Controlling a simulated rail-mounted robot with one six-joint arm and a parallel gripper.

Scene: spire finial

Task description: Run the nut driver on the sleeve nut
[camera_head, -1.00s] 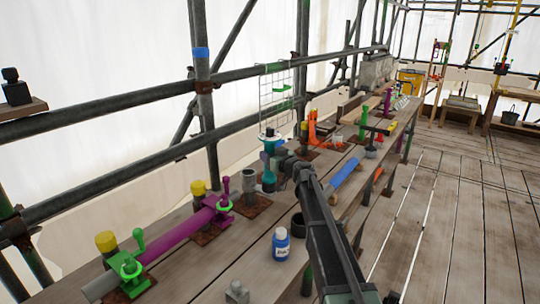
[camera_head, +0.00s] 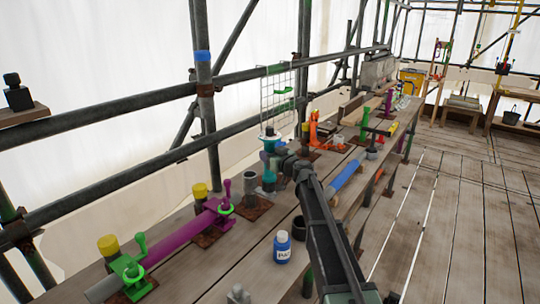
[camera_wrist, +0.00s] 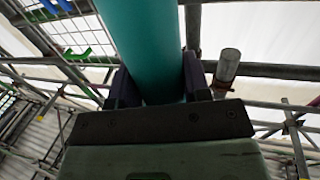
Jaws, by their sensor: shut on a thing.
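My gripper (camera_head: 272,163) is shut on a teal cylindrical tool, which I take to be the nut driver (camera_head: 269,180). The tool stands roughly upright above the bench. In the wrist view the teal shaft (camera_wrist: 150,45) runs between both jaws. I cannot tell whether its lower end touches anything. A magenta sleeve (camera_head: 180,240) lies along the bench at the left, with a green ring (camera_head: 226,207) at its far end and a green clamp (camera_head: 132,270) at its near end. I cannot single out the sleeve nut for certain.
A grey upright pipe stub (camera_head: 249,185) stands just left of the tool. A blue bottle (camera_head: 282,248) and a dark ring (camera_head: 299,228) are in front. Orange fittings (camera_head: 315,130) stand behind. Scaffold tubes (camera_head: 110,107) run along the left side. The floor at right is clear.

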